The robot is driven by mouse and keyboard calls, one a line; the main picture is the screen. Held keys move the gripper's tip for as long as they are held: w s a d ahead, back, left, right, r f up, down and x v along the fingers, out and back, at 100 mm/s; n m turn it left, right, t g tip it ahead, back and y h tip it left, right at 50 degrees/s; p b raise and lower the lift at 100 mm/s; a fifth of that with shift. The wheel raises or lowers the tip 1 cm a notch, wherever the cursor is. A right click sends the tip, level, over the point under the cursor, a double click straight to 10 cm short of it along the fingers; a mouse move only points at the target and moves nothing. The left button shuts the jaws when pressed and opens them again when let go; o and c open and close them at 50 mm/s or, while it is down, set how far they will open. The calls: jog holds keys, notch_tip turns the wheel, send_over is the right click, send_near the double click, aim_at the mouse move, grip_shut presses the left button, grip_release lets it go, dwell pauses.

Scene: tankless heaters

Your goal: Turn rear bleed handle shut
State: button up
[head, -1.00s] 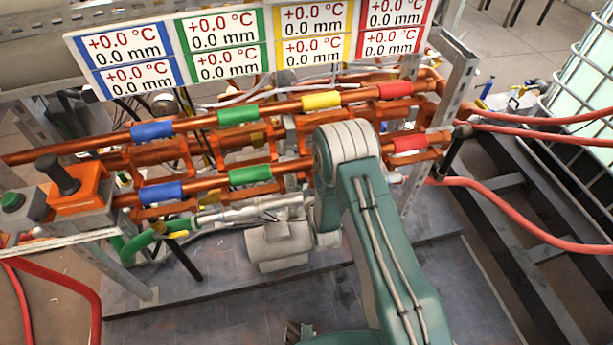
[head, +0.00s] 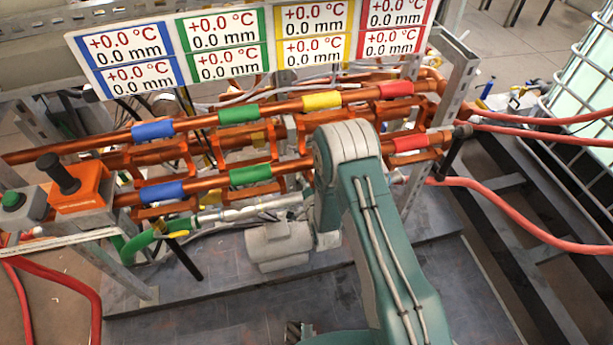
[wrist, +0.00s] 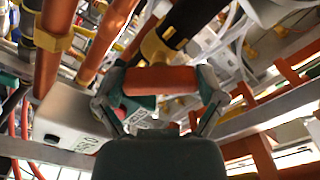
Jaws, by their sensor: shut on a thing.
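In the wrist view, the bleed handle (wrist: 163,80) is a short orange bar on a brass-yellow valve body (wrist: 155,47). It lies nearly level across the picture. My gripper (wrist: 163,88) has one finger at each end of the bar and is shut on it. In the head view my gripper and this handle are hidden behind my teal and grey arm and the pipe rack.
Orange pipes (head: 240,115) with coloured bands run across the rack under the readout boards (head: 255,45). In the wrist view a black-banded pipe (wrist: 190,22) is just beyond the valve, and pipes crowd the left. A grey motor (head: 280,243) stands below the rack.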

jog(key=m, duration=0.4)
jog(key=shift+m, duration=0.3)
jog(key=shift+d+f+m, duration=0.1)
jog(key=shift+d+m, duration=0.05)
jog(key=shift+m, duration=1.65)
jog(key=o, duration=0.8)
jog(key=shift+f, duration=0.1)
jog(key=shift+s+d, duration=0.1)
jog(key=shift+s, duration=0.25)
jog(key=v, duration=1.1)
jog(key=shift+s, duration=0.1)
